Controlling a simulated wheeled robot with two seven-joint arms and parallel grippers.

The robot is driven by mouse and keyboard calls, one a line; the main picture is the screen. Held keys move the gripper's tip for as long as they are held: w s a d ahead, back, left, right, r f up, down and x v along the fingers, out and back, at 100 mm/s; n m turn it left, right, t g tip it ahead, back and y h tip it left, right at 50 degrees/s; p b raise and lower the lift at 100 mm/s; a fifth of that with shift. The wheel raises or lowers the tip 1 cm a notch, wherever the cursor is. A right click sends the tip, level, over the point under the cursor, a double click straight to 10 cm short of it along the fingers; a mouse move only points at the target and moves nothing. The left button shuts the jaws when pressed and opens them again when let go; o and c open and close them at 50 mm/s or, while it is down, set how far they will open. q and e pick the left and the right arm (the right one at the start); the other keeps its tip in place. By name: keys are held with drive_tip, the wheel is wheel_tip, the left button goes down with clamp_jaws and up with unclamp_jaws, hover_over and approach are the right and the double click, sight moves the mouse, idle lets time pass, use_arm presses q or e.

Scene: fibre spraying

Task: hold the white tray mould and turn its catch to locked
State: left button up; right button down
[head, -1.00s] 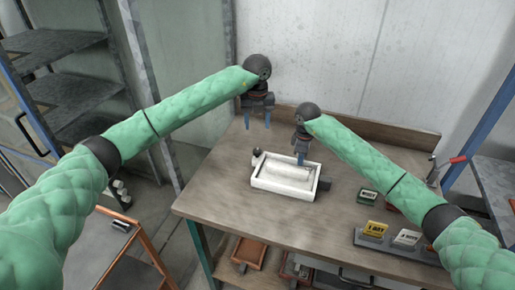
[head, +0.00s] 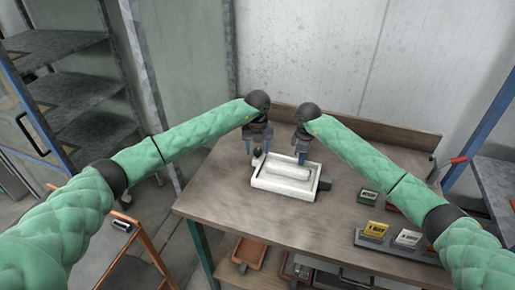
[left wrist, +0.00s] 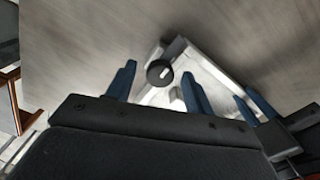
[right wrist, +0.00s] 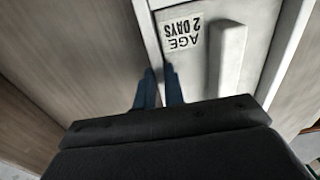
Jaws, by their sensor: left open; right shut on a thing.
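The white tray mould (head: 283,192) lies on the wooden bench in the head view, with a raised white bar inside. Its catch, a round dark knob (left wrist: 160,72) with a pale mark, is at one corner; it also shows in the head view (head: 257,154). My left gripper (left wrist: 157,85) is open, with its fingertips on either side of the knob and apparently not closed on it. My right gripper (right wrist: 158,82) is shut on the mould's long wall (right wrist: 150,40).
The bench (head: 225,185) is clear to the left of the mould. A green box (head: 367,196) and a stand with yellow and white cards (head: 392,241) are to the right. A backboard (head: 370,136) runs behind.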

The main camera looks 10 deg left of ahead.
use_arm(q)
drive_tip(key=c, duration=1)
drive_tip(key=shift+m, duration=0.3)
drive_tip(key=m, duration=0.5)
drive_tip(key=shift+m, duration=2.4)
drive_tip(key=o, duration=1)
